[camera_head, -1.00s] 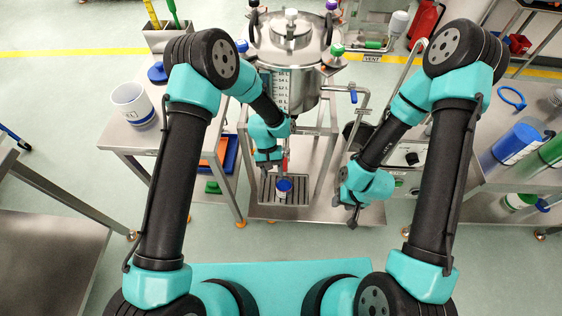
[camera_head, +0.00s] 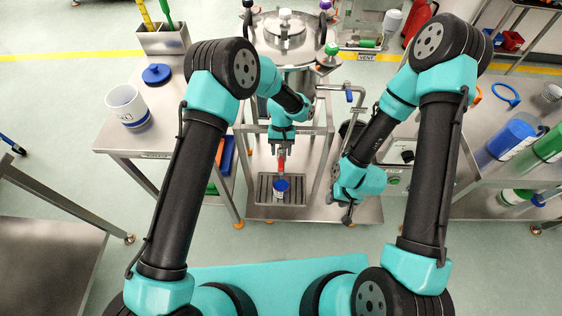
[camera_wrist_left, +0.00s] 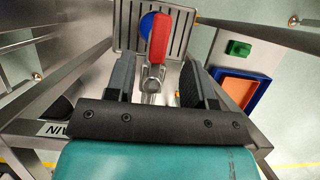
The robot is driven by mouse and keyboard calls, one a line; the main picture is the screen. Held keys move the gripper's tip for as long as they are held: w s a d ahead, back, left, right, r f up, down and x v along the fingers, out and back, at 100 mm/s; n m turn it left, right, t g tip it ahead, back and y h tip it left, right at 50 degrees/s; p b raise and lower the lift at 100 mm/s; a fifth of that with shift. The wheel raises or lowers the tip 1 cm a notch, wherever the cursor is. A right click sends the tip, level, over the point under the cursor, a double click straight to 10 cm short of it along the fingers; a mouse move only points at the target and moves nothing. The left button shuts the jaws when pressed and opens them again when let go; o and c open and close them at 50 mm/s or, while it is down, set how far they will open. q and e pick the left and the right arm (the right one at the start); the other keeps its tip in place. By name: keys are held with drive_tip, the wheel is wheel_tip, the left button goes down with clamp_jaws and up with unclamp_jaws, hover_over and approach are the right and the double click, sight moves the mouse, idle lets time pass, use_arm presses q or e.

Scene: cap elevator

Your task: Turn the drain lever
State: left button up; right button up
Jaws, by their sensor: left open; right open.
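The red drain lever (camera_head: 281,163) shows below the steel tank, above the slotted drain tray (camera_head: 262,188). My right gripper (camera_head: 341,206) is open and empty, low to the right of the tray.
The steel tank (camera_head: 286,45) stands behind in a metal frame whose posts flank my left gripper. A side table (camera_head: 140,90) with a white cup (camera_head: 127,105) is at left. A blue-handled valve (camera_head: 350,96) is right of the tank.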

sight(281, 164)
use_arm(q)
drive_tip(key=shift+x, duration=2.75)
clamp_jaws()
